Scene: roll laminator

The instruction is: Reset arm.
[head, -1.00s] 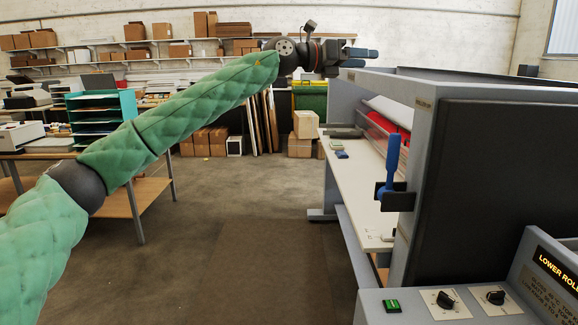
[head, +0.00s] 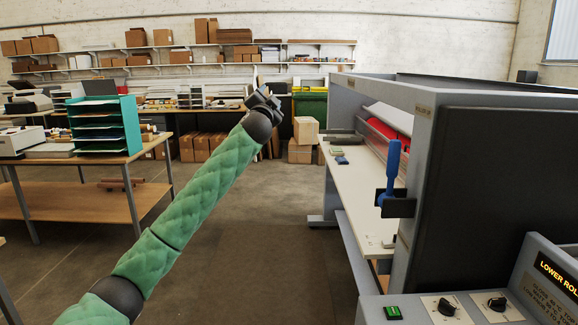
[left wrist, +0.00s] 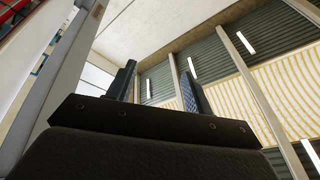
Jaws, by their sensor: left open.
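My left arm, in a green quilted sleeve, comes in from the lower left in the head view. Its left gripper (head: 262,92) is raised over the open floor, in front of the back shelves and left of the laminator. In the left wrist view its two fingers (left wrist: 158,85) stand apart with nothing between them, and the ceiling shows behind. The grey roll laminator (head: 425,100) fills the right side, with a blue-handled tool (head: 393,170) on its side bracket. The left gripper is clear of the laminator. My right gripper is not in view.
A wooden table (head: 90,200) with a teal paper rack (head: 104,127) stands at the left. The laminator's control panel (head: 440,307) is at the lower right. Cardboard boxes (head: 302,140) and a green bin (head: 309,103) are at the back. The floor (head: 250,230) between is clear.

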